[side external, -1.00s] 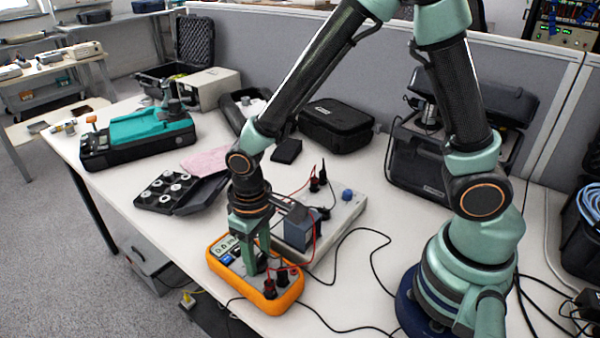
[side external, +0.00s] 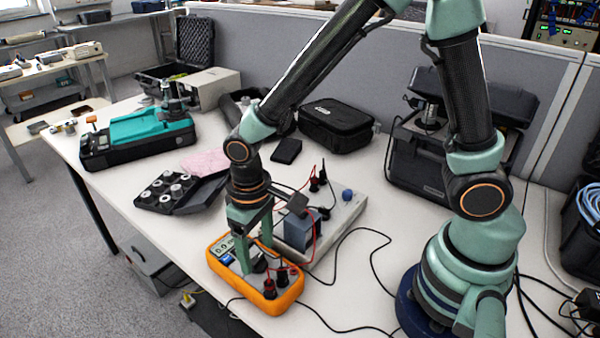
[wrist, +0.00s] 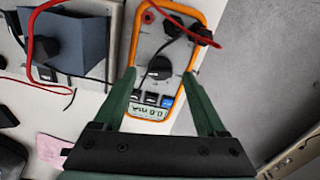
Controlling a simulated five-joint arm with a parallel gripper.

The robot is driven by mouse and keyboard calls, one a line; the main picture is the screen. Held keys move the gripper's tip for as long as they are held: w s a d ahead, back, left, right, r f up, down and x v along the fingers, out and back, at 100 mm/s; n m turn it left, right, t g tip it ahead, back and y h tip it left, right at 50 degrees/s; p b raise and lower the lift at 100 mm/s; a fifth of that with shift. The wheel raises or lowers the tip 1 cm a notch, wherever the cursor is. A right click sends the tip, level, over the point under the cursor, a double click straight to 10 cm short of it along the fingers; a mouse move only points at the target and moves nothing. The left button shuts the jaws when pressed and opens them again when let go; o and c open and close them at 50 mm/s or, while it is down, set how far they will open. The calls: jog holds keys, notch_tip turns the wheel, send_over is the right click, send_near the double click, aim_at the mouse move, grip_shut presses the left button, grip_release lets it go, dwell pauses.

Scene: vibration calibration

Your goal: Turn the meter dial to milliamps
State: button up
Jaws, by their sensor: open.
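The orange-rimmed meter (side external: 285,301) lies on the white table near its front edge. It also shows in the wrist view (wrist: 150,28). Its dark round dial (wrist: 159,68) is in the middle of the grey face. My gripper (side external: 257,259) is open, pointing down over the meter. In the wrist view my gripper (wrist: 160,74) has one finger to each side of the dial, with gaps. I cannot tell how high the tips are above the face. The display (wrist: 147,112) shows 0.0 with small letters that may be mA. The dial's marks are too small to read.
Red and black leads plug into the meter's end. A grey instrument (side external: 347,215) with a blue-grey box (side external: 300,232) stands close behind the meter. A dark case with weights (side external: 168,192) lies to the left. A black cable crosses the table to the right.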

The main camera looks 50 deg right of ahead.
aim_at(259, 258)
notch_tip(259, 258, up, 10)
dwell(0.4)
jog(key=shift+r, duration=0.1)
jog(key=s+d+r+m+t, duration=0.1)
jog(key=d+r+t, duration=0.1)
jog(key=d+r, duration=0.2)
jog(key=s+d+r+t, duration=0.2)
jog(key=d+r+t, duration=0.1)
jog(key=d, duration=0.7)
jog(key=shift+d+r+m+t, duration=0.3)
jog(key=shift+r+m, duration=0.1)
jog(key=shift+r, duration=0.1)
